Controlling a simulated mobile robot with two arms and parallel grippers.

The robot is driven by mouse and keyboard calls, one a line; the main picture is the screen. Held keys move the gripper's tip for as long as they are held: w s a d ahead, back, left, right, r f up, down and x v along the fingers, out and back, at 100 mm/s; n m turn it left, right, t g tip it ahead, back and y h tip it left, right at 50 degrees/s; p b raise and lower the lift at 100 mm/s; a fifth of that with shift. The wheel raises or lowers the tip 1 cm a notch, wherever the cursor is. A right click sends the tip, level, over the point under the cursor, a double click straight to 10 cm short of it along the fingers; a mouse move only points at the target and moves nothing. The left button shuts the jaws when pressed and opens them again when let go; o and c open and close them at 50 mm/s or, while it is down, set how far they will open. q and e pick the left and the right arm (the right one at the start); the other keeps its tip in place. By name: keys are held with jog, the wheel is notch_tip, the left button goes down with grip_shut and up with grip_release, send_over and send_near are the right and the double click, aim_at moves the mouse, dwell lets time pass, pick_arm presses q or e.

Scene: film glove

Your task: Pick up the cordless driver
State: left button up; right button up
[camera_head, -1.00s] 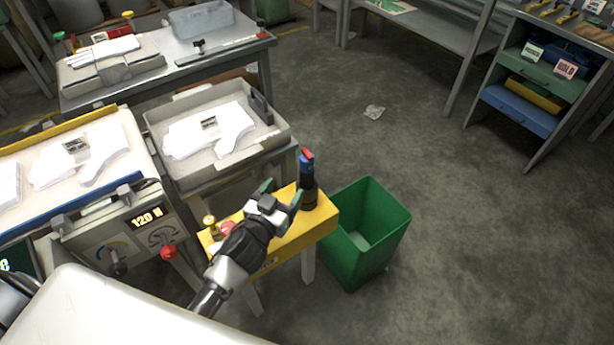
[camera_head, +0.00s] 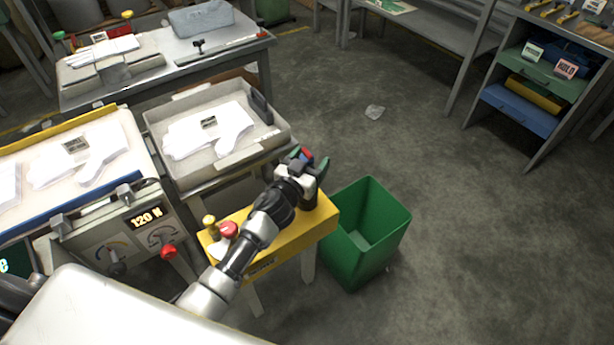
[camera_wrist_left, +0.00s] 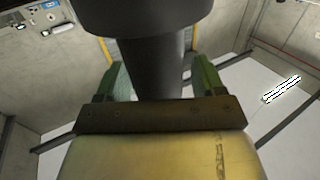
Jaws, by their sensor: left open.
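The cordless driver (camera_head: 306,155) stands upright near the right end of the yellow stand (camera_head: 290,243). Its blue and red top shows past my gripper, and its dark body is mostly hidden behind the gripper. My left gripper (camera_head: 309,168) is at the driver, with green fingertips apart. In the left wrist view the driver's dark body (camera_wrist_left: 152,62) sits between the two open green fingers (camera_wrist_left: 160,82). I cannot tell whether either finger touches it. My right gripper is not in view.
A green bin (camera_head: 369,240) stands right beside the yellow stand. A grey tray with white gloves (camera_head: 268,146) is behind. Open floor lies to the right.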

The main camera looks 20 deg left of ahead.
pick_arm(q)
jog(key=shift+c, duration=0.5)
jog(key=c, duration=0.9)
